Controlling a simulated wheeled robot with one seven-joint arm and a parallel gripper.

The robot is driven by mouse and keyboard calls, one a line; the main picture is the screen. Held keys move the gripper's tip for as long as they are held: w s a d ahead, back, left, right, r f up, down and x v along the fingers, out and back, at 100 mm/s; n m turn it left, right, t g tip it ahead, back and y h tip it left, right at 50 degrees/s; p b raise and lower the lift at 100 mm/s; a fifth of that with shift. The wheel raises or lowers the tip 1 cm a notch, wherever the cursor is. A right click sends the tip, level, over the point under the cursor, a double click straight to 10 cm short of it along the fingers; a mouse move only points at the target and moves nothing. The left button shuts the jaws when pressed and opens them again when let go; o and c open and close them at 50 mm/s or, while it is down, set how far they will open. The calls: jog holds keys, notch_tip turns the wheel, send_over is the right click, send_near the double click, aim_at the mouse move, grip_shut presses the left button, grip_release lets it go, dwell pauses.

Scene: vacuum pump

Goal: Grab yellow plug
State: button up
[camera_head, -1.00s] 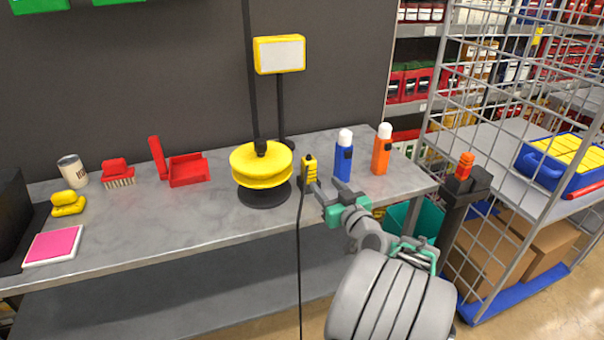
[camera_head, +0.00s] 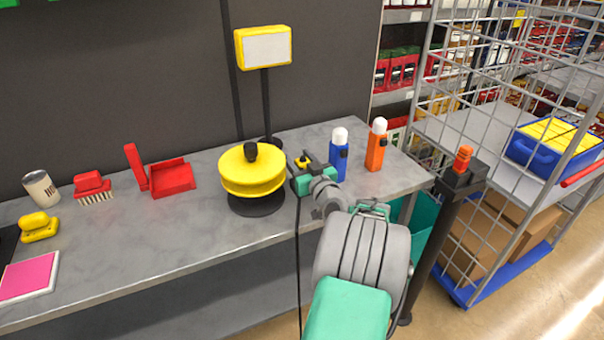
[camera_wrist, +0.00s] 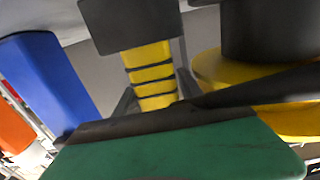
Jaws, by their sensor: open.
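The yellow plug (camera_head: 301,162) stands on the grey table just right of the yellow reel. In the head view my gripper hides most of it. In the wrist view the plug (camera_wrist: 150,75) shows yellow ribs under a wide black end. My gripper (camera_head: 309,166) is open at the plug. In the wrist view its dark fingers (camera_wrist: 156,92) show one on each side of the yellow ribs, with the plug between them. Whether either finger touches it I cannot tell. The green gripper body covers the bottom of that view.
The yellow reel (camera_head: 252,170) stands close on the left. A blue bottle (camera_head: 339,160) and an orange bottle (camera_head: 376,150) stand close on the right. A black cable (camera_head: 298,265) hangs over the front edge of the table (camera_head: 200,225).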

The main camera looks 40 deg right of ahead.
grip_shut()
dwell(0.5)
